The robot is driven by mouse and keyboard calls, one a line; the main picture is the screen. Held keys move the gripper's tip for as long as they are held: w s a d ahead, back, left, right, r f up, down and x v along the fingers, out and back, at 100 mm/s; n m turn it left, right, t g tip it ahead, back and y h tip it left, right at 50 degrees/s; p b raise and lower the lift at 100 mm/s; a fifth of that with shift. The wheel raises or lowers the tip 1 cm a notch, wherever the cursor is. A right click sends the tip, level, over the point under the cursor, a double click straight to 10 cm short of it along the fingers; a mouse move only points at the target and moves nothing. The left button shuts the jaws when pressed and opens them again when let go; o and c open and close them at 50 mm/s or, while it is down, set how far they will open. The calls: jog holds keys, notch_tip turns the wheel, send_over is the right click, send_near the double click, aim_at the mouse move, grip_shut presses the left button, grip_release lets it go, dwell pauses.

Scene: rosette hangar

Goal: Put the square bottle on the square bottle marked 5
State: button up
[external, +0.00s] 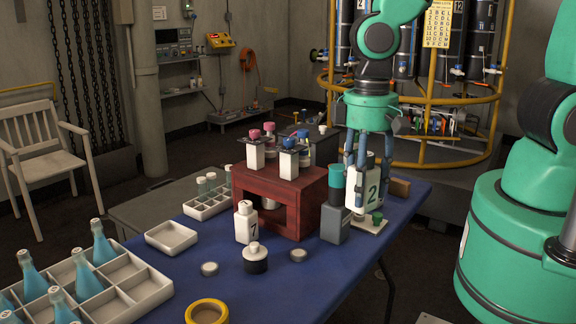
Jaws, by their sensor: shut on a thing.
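My gripper (364,172) is shut on a white square bottle marked 2 (374,190). Its dark fingers point down along the bottle, which is upright at the right part of the blue table. Another white square bottle, marked 7 (246,224), stands left of the red stand. No number 5 is readable. Several white square bottles with pink or blue caps (289,158) stand on the red stand (291,187), their marks not legible.
A grey block with a teal-topped container (335,222) stands close left of my gripper. A dark round jar (255,260), two small discs, a yellow ring (207,312), an empty white tray (171,238) and a divided crate (150,291) with blue bottles are on the table (330,272).

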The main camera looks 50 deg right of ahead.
jog(key=w+d+m+p, duration=0.2)
jog(key=d+m, duration=0.2)
jog(key=d, duration=0.5)
jog(key=w+d+m+p, duration=0.3)
jog(key=d+m, duration=0.1)
jog(key=d, duration=0.6)
jog(key=s+d+m+p, duration=0.2)
jog(key=s+d+m, duration=0.15)
jog(key=d, duration=0.45)
jog(key=s+d+m+p, duration=0.2)
jog(key=s+d+m, duration=0.15)
jog(key=d, duration=0.55)
jog(key=shift+w+a+f, duration=0.1)
jog(key=shift+w+f, duration=0.15)
jog(key=shift+f, duration=1)
jog(key=shift+w+f, duration=0.2)
jog(key=shift+f, duration=1)
jog(key=w+d, duration=0.2)
jog(key=w, duration=0.3)
jog(key=w+d+f, duration=0.1)
jog(key=w+d, duration=0.1)
jog(key=w, duration=0.3)
jog(key=w+d, duration=0.1)
jog(key=w, duration=0.4)
jog(key=shift+d+f, duration=0.25)
jog(key=shift+d, duration=0.15)
jog(key=shift+f, duration=0.1)
jog(key=shift+f, duration=1.65)
